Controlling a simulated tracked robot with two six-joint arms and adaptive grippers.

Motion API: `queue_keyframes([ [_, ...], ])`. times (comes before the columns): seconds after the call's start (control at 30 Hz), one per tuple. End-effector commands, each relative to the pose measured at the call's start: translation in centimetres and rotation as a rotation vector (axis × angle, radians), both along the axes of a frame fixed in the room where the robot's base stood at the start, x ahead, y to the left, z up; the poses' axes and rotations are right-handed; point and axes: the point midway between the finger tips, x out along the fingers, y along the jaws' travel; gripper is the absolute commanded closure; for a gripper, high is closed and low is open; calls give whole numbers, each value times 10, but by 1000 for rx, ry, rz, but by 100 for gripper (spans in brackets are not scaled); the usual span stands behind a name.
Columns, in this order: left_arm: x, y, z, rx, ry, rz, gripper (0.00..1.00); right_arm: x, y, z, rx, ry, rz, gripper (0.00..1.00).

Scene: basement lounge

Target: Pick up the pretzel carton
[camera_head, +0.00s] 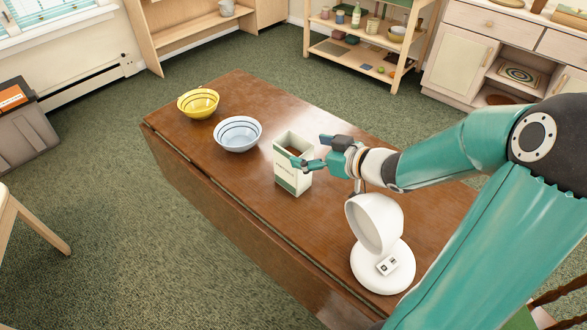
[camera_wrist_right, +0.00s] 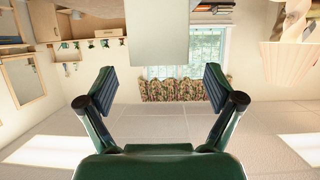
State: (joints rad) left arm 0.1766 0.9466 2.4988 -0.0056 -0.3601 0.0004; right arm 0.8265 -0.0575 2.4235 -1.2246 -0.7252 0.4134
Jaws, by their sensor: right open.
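The pretzel carton (camera_head: 288,178), white with green bands, stands upright on the wooden table, its top looking open. My right gripper (camera_head: 312,151) is open at the carton's upper right side in the head view, with one finger overlapping its rim; contact cannot be told. In the right wrist view, a pale flat-sided block, apparently the carton (camera_wrist_right: 160,28), comes down from the top edge, in line with the gap between the spread fingers of the right gripper (camera_wrist_right: 160,82). Nothing is held between them. My left gripper is not in view.
The brown table (camera_head: 232,185) also bears a blue-white bowl (camera_head: 238,135) left of the carton, a yellow bowl (camera_head: 198,103) further left, and a white round-headed lamp-like device (camera_head: 383,266) close under my right arm. Shelves (camera_head: 362,42) stand at the back.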

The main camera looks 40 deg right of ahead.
Motion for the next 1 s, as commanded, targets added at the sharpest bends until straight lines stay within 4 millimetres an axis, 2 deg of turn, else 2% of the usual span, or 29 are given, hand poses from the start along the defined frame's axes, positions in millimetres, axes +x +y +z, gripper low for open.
queue_keyframes([
  [0.27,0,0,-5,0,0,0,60,19,1,-8,0,0,0,8],
  [0.53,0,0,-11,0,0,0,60,52,2,-22,0,1,-1,8],
  [0.83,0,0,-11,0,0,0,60,57,2,-24,-2,1,-4,8],
  [0.87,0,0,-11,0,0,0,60,57,1,-24,-1,1,-4,10],
  [1.0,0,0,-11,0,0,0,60,57,1,-24,-1,1,-4,33],
])
